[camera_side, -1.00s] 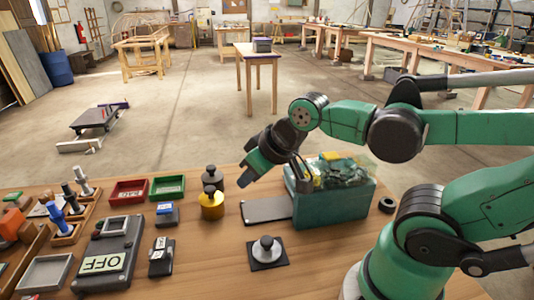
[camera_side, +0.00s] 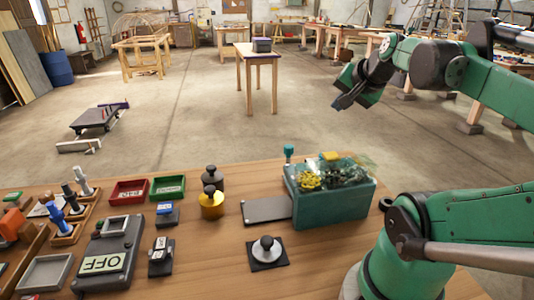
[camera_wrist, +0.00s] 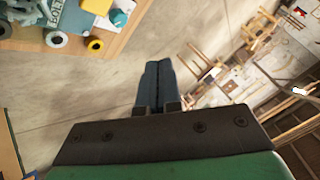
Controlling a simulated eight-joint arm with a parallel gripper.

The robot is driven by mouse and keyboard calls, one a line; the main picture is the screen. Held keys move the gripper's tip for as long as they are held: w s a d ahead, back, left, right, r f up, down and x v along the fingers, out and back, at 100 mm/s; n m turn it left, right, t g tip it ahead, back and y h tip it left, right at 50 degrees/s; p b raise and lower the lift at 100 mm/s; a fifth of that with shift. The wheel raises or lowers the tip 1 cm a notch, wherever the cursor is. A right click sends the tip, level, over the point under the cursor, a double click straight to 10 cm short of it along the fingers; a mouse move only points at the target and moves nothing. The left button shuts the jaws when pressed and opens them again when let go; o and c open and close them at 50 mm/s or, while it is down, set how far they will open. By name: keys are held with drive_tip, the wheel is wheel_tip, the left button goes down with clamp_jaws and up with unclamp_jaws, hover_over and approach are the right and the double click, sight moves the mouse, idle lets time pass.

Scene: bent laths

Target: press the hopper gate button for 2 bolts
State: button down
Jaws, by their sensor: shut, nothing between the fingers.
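A teal bin (camera_side: 330,211) stands at the right of the bench, with yellow-green and clear contents heaped in its top and a yellow block (camera_side: 330,156) among them. A teal-capped post (camera_side: 289,152) rises at its back left corner. The pictures do not settle which part is the hopper gate button. My gripper (camera_side: 339,104) is raised above and behind the bin, apart from everything. It is shut and empty, and its closed fingers also show in the wrist view (camera_wrist: 158,66). A teal knob (camera_wrist: 119,17) shows near the bench edge there.
A grey plate (camera_side: 266,210) lies left of the bin. A black pad with a round grey knob (camera_side: 267,250) is in front. A box marked OFF (camera_side: 104,262), red tray (camera_side: 128,191), green tray (camera_side: 167,187) and yellow weight (camera_side: 211,203) stand left. Air around my gripper is clear.

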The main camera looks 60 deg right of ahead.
sight(329, 153)
drive_tip(key=shift+f, duration=4.45)
drive_tip(key=shift+f, duration=0.1)
drive_tip(key=shift+f, duration=0.3)
drive_tip(key=shift+f, duration=0.85)
drive_tip(key=shift+r, duration=0.2)
drive_tip(key=shift+a+r, duration=0.1)
drive_tip(key=shift+r, duration=0.85)
drive_tip(key=shift+r, duration=0.1)
drive_tip(key=shift+r, duration=2.4)
